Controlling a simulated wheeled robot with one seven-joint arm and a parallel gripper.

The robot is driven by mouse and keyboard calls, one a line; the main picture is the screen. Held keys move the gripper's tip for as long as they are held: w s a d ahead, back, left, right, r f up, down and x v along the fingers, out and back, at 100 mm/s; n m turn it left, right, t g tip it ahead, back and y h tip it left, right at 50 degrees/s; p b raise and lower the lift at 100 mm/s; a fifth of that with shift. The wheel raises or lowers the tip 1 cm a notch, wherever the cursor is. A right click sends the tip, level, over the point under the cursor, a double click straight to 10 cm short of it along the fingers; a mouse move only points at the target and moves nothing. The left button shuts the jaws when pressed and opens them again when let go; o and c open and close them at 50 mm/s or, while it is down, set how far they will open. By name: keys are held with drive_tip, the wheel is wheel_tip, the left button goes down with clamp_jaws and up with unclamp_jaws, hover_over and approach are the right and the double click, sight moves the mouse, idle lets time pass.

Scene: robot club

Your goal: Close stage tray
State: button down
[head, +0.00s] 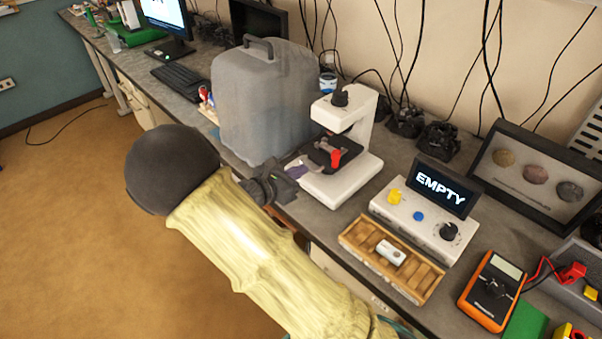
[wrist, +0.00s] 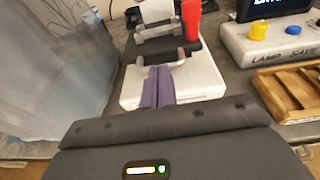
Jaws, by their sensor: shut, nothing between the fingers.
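The white microscope-like device (head: 357,150) stands on the bench, with a dark stage (head: 319,155) and a red knob (head: 336,158). In the wrist view the stage (wrist: 188,47) lies ahead of my fingers, with the red knob (wrist: 191,20) at its right. My gripper (head: 299,171) is shut and empty over the front of the white base (wrist: 207,88). Its purple fingers also show in the wrist view (wrist: 157,72).
A big grey jerrycan (head: 262,100) stands close on the left. At right are a control box (head: 395,212) with a screen reading "EMPTY", a slotted wooden tray (head: 427,279) holding a small white piece, and an orange multimeter (head: 491,291). Cables hang behind.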

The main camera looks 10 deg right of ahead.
drive_tip(key=shift+w+d+r, duration=0.1)
drive_tip(key=shift+d+r, duration=0.1)
drive_tip(key=shift+d, duration=0.1)
drive_tip(key=shift+a, duration=0.1)
drive_tip(key=p+v, duration=0.1)
drive_tip(key=v, duration=1.3)
drive_tip(key=shift+a+f, duration=0.2)
